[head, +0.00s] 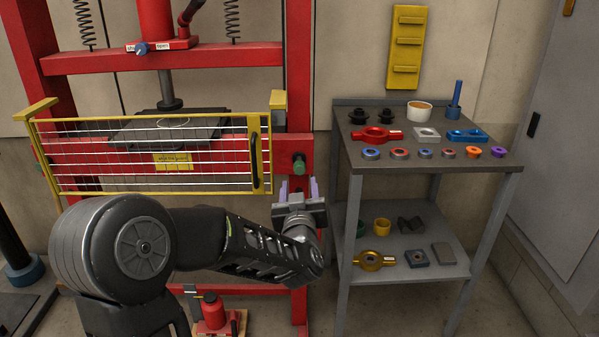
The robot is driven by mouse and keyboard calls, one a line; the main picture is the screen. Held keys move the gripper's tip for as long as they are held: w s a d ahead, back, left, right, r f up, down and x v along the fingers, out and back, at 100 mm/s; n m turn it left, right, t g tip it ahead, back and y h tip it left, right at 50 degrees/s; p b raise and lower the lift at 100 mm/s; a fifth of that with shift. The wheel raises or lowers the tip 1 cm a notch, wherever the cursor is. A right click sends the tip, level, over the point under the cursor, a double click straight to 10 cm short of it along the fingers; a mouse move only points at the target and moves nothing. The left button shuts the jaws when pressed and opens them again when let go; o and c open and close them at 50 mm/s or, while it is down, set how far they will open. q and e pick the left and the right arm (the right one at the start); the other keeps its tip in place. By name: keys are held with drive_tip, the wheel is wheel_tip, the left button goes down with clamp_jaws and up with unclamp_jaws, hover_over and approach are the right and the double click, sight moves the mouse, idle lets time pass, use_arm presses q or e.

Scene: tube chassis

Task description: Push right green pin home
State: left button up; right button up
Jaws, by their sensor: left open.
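The right green pin (299,164) sticks out from the red right upright of the press, just right of the yellow guard frame. Its green head is in plain view; I cannot tell how deep it sits. My left gripper (299,186) is open and empty, its two pale purple fingers pointing up just below the pin. In the picture a small gap shows between the fingertips and the pin. My right gripper is not in view.
A yellow barred guard (160,192) with a black handle closes the press front at left. A grey two-shelf bench (400,163) with several rings and tools stands at right. A red jack (213,312) sits low in front. A grey cabinet (560,150) is at far right.

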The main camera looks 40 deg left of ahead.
sight(300, 171)
use_arm(q)
drive_tip(key=x, duration=0.7)
drive_tip(key=shift+w+a, duration=0.25)
clamp_jaws()
idle(0.3)
idle(0.9)
